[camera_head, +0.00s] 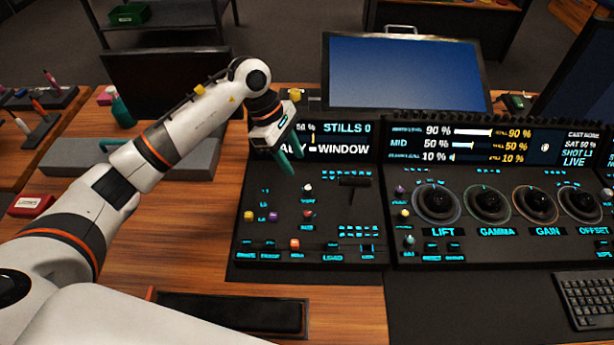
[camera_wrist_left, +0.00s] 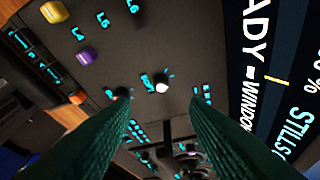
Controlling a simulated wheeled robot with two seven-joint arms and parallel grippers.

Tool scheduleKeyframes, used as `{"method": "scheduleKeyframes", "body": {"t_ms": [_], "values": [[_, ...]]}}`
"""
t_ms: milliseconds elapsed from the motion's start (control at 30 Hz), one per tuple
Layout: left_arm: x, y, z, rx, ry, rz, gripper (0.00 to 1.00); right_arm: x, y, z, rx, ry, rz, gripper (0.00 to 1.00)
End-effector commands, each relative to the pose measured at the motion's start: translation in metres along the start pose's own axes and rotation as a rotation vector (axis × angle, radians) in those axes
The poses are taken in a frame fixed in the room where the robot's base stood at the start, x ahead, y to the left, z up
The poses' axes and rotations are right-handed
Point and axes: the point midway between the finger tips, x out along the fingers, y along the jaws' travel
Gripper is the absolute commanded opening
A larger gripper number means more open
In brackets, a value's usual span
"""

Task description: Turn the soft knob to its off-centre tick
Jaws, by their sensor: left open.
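My left gripper (camera_head: 291,163) is open and empty, its green fingers pointing down above the left panel. In the left wrist view its two fingertips (camera_wrist_left: 161,97) stand apart. A small white-topped knob (camera_head: 307,187) lies just below and right of the fingertips in the head view. In the left wrist view this white-topped knob (camera_wrist_left: 162,86) shows between and slightly beyond the tips, with cyan ticks around it. I see no clear contact. The labels are too small to tell which knob is the soft one, and its pointer is not readable. My right gripper is out of view.
A red knob (camera_head: 309,213), a purple knob (camera_head: 272,216), a yellow knob (camera_head: 248,215) and an orange knob (camera_head: 294,243) are close by. A lever (camera_head: 354,183) stands to the right. The STILLS display (camera_head: 345,141) rises behind. Trackballs (camera_head: 437,202) fill the right panel.

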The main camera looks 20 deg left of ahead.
Motion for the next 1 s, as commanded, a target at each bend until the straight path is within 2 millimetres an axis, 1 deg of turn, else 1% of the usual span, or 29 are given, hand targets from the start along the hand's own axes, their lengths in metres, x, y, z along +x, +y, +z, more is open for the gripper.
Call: {"method": "scheduleKeyframes", "body": {"t_ms": [33,200,300,433,600,867,1000], "values": [[0.01,0.001,-0.002,-0.002,0.003,0.005,0.42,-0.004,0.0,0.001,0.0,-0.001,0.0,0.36],[0.045,0.001,-0.002,-0.002,0.003,0.005,0.42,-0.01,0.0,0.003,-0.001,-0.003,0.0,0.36],[0.062,0.001,-0.002,-0.001,0.003,0.004,0.42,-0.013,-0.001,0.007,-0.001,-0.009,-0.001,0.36],[0.078,0.0,-0.001,-0.002,0.002,0.002,0.42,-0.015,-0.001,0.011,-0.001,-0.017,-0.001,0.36],[0.087,0.0,-0.001,0.0,0.002,0.0,0.42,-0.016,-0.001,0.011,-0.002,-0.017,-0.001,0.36],[0.088,0.0,-0.001,0.0,0.001,-0.001,0.42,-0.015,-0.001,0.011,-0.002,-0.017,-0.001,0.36],[0.088,0.0,-0.001,0.0,0.001,-0.001,0.19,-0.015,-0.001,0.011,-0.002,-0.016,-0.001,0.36]]}}
